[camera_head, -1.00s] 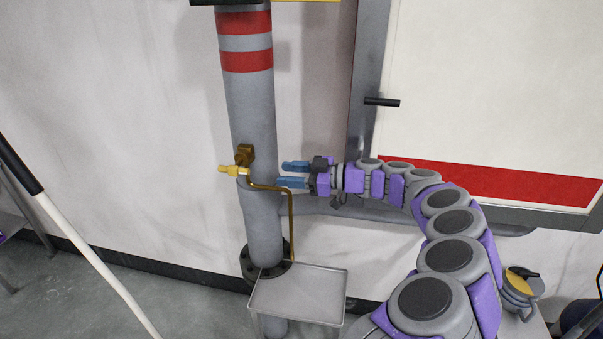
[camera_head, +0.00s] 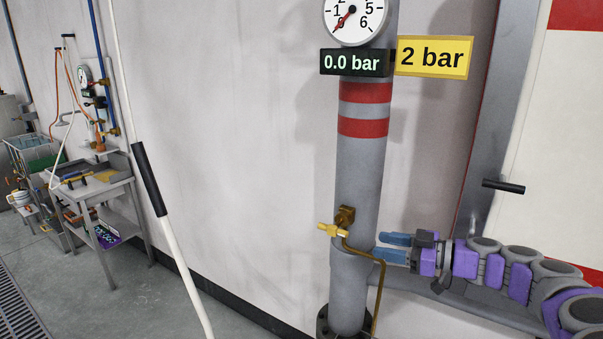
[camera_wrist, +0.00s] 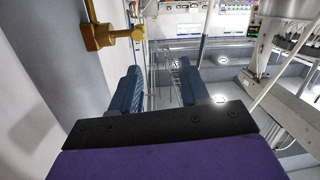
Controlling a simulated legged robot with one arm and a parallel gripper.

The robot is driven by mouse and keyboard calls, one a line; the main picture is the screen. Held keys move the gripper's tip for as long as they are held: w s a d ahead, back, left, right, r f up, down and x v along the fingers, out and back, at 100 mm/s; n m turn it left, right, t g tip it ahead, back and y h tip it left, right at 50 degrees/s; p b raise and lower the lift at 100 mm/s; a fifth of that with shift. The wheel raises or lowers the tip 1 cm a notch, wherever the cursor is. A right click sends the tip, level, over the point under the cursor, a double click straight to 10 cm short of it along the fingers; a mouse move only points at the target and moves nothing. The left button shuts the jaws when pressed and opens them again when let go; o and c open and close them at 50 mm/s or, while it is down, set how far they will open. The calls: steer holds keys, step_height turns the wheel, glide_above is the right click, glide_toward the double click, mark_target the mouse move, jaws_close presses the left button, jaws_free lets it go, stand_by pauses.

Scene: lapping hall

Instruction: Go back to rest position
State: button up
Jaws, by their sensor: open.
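My gripper (camera_head: 393,247) is open and empty, with its two blue fingers apart. It is held level just right of the grey standpipe (camera_head: 362,180) in the head view, close to the brass valve (camera_head: 334,230) with its bent brass tube. In the wrist view my gripper (camera_wrist: 158,88) shows both fingers spread with nothing between them. The brass valve (camera_wrist: 100,36) is at the upper left there, apart from the fingers. My purple and grey arm reaches in from the lower right of the head view.
A round gauge (camera_head: 356,18), a display (camera_head: 355,63) reading 0.0 bar and a yellow sign (camera_head: 433,58) reading 2 bar are on the pipe. A door handle (camera_head: 503,187) juts out at right. A white pole (camera_head: 184,255) leans at left. A work table (camera_head: 92,188) stands far left.

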steer(key=s+a+r+g, duration=0.2)
steer(key=s+a+g, duration=0.1)
steer(key=s+a, duration=0.3)
steer(key=s+a+r+g, duration=0.2)
steer(key=s+a+g, duration=0.1)
steer(key=a, duration=0.6)
steer(key=s+a+f+m+g+h, duration=0.1)
steer(key=s+a+f+h, duration=0.15)
steer(key=s, duration=0.35)
steer(key=s+a+f+m+g+h, duration=0.1)
steer(key=s+a+g+h, duration=0.1)
steer(key=s+a+h, duration=0.3)
steer(key=s+d+f+m+h, duration=0.3)
steer(key=s+d+f+m, duration=0.2)
steer(key=s, duration=0.5)
steer(key=s+d+f+m+g+h, duration=0.1)
steer(key=s+d+f+m+h, duration=0.2)
steer(key=s+d+f+m, duration=0.3)
steer(key=s, duration=0.5)
steer(key=shift+d+f+g, duration=0.3)
steer(key=shift+d, duration=0.05)
